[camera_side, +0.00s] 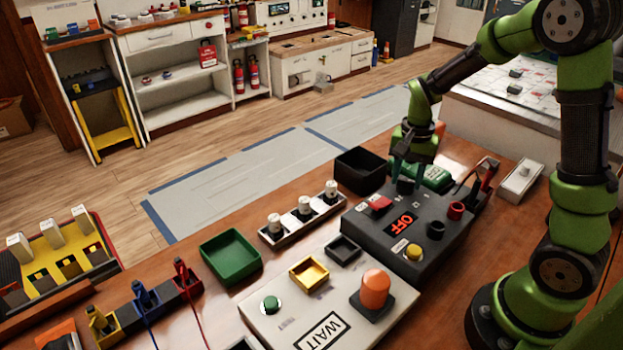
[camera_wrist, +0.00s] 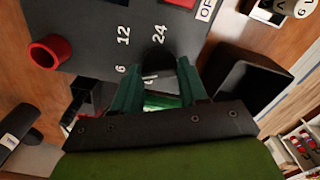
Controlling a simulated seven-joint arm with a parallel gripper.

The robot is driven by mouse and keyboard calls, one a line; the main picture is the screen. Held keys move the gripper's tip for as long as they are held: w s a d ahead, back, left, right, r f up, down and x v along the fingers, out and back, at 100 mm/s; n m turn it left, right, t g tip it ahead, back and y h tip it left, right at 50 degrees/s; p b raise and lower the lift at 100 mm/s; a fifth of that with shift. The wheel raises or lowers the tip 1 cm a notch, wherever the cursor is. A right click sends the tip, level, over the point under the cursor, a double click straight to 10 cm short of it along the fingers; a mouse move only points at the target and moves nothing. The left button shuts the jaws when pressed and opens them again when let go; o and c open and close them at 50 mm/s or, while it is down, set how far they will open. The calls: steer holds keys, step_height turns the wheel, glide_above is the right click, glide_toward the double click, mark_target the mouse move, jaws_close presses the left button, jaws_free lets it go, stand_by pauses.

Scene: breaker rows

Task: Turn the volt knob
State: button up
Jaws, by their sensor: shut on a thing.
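The volt knob (camera_side: 405,186) is a small black knob on the sloped dark grey panel (camera_side: 376,242), near its far edge. In the wrist view the printed numbers 6, 12 and 24 lie around it, and a pale mark (camera_wrist: 150,77) shows between the fingers. My gripper (camera_side: 402,170) points down over the knob. In the wrist view its two green fingers (camera_wrist: 154,75) are shut on the knob from both sides. The fingers hide most of the knob, so I cannot tell which number it points to.
A black bin (camera_side: 360,170) stands close behind. A white box with an orange knob (camera_side: 375,288) is in front.

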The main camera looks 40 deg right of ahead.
mark_target(407, 180)
steer(key=o, duration=1.1)
step_height(407, 180, up, 17)
